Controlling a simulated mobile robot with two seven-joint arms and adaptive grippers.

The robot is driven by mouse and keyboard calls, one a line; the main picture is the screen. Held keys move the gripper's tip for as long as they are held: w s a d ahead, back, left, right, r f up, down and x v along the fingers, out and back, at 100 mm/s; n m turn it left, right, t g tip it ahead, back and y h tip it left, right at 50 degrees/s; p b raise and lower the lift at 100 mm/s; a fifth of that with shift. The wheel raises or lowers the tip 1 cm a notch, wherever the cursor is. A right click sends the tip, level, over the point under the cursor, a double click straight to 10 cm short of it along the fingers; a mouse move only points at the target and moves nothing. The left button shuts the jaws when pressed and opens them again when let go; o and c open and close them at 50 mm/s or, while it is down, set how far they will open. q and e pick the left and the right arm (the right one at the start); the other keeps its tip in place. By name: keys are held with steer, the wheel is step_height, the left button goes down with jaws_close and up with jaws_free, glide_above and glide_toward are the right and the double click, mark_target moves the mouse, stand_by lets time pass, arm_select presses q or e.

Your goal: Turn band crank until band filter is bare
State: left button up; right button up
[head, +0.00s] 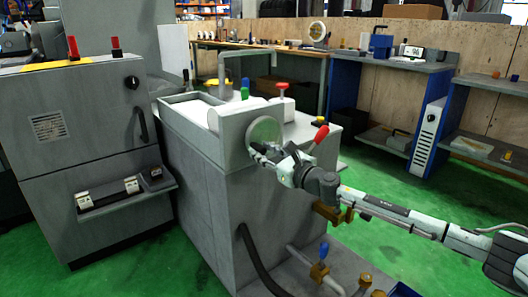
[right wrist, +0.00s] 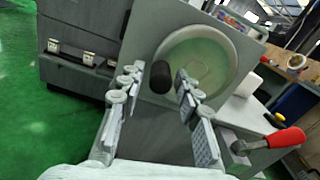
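The band crank (head: 264,131) is a round pale disc on the front of the grey band filter housing (head: 215,190). In the right wrist view the crank disc (right wrist: 205,62) is light green-grey, with a black knob (right wrist: 161,77) standing out at its left side. My right gripper (head: 257,153) is at the disc's lower edge in the head view. In the right wrist view my right gripper (right wrist: 156,88) is open, its fingers on either side of the knob with gaps showing. A pale band surface (head: 195,108) shows in the trough on top, partly hidden by the housing. My left gripper is out of view.
A red-handled lever (head: 320,135) stands close right of the crank, also near my right finger in the wrist view (right wrist: 284,138). A grey cabinet (head: 85,135) stands left. Valves and pipes (head: 320,270) are low in front. Green floor is open at right.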

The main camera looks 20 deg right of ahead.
steer(key=shift+o, duration=0.3)
steer(key=shift+d, duration=0.1)
steer(key=shift+s+d, duration=0.1)
steer(key=shift+s, duration=0.2)
steer(key=v, duration=1.1)
steer(key=shift+s, duration=0.2)
steer(key=shift+r, duration=0.1)
